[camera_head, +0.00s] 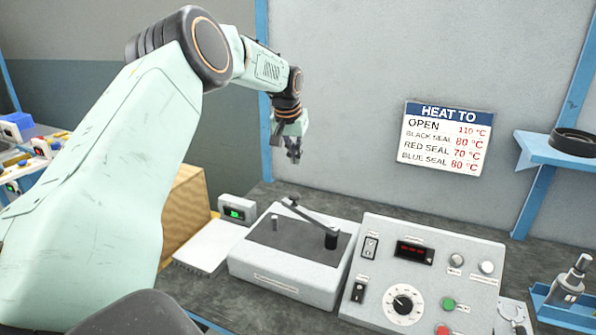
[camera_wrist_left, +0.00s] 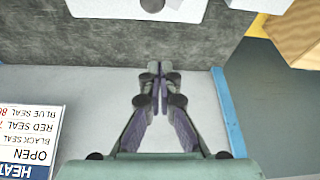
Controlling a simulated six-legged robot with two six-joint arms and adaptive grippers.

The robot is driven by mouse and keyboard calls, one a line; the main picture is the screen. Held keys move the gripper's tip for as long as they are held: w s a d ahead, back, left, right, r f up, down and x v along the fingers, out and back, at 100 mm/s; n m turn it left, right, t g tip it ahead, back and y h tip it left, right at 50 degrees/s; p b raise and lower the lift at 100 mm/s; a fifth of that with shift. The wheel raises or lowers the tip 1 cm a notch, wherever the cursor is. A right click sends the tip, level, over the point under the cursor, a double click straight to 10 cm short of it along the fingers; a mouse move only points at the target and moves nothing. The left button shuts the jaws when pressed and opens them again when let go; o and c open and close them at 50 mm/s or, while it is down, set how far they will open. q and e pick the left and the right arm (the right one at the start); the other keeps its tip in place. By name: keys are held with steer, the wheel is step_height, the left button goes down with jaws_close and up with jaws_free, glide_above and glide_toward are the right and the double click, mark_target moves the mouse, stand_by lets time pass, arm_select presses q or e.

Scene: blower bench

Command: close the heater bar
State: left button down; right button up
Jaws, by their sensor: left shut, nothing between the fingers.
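The heater bar (camera_head: 308,221) is a dark lever on top of a white box-shaped device (camera_head: 285,277) in the head view. One end meets a dark block at the right of the device's top, and the other end reaches up and left, seemingly raised off the dark top plate. A small grey post (camera_head: 275,222) stands at the plate's left. My left gripper (camera_head: 294,156) is above and behind the device, clear of the bar. Its fingers are together and empty in the left wrist view (camera_wrist_left: 160,88). The right gripper is not in view.
A control panel (camera_head: 425,270) with knobs stands right of the device. A small green-display box (camera_head: 237,209) and a wooden box (camera_head: 187,207) are to the left. A wall sign (camera_head: 445,138) hangs behind. A blue shelf (camera_head: 545,150) is at right. The air around the gripper is free.

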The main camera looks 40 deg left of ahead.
arm_select(q)
step_height(320, 180, down, 9)
steer(key=shift+d+p, duration=0.4)
steer(key=shift+d, duration=0.05)
stand_by(0.7)
steer(key=shift+s+a+r, duration=0.1)
steer(key=shift+s+r, duration=0.05)
steer(key=shift+s, duration=0.1)
steer(key=shift+w, duration=0.1)
